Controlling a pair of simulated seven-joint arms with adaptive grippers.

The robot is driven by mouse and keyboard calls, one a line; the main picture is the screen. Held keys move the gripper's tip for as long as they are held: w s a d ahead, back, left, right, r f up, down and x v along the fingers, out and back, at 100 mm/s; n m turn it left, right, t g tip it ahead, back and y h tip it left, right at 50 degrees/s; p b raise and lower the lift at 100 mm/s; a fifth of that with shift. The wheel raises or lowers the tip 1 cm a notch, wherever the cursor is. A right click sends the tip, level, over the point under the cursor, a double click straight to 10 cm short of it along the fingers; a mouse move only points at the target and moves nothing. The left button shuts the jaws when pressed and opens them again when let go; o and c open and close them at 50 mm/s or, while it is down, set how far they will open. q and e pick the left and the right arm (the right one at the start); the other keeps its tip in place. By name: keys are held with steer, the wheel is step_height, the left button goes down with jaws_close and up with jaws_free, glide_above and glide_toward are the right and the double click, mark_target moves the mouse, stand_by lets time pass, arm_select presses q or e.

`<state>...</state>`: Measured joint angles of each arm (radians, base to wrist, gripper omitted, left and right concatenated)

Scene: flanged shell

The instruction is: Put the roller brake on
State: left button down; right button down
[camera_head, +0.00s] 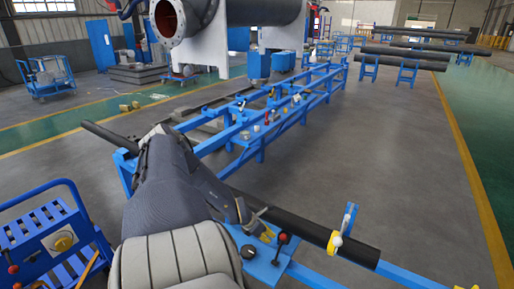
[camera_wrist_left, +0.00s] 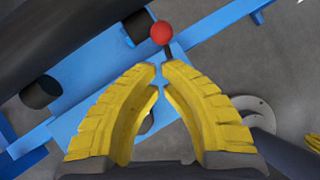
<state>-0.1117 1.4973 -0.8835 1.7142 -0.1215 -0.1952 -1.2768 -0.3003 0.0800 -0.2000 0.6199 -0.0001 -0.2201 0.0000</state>
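A brake lever with a red knob (camera_head: 283,238) stands on a blue plate (camera_head: 262,268) beside a long dark pipe (camera_head: 300,228). I take it for the roller brake. In the left wrist view the red knob (camera_wrist_left: 163,33) sits just beyond the fingertips, and its dark stem runs down behind them. My left gripper (camera_head: 267,235) is close to the left of the knob in the head view. Its yellow fingers (camera_wrist_left: 162,70) nearly meet at the tips, with nothing clearly held between them. The foot of the lever is partly hidden. My right gripper cannot be made out.
A yellow clamp-like part (camera_head: 335,243) is around the pipe to the right. Black rollers (camera_wrist_left: 40,92) show beside the pipe in the wrist view. A blue cart (camera_head: 55,235) stands at the left. A blue rail frame (camera_head: 300,105) extends behind. Floor at the right is clear.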

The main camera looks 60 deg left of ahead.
arm_select(q)
step_height(320, 180, up, 9)
steer(key=s+a, duration=0.2)
steer(key=shift+a, duration=0.2)
stand_by(0.4)
steer(key=shift+r, duration=0.15)
stand_by(0.3)
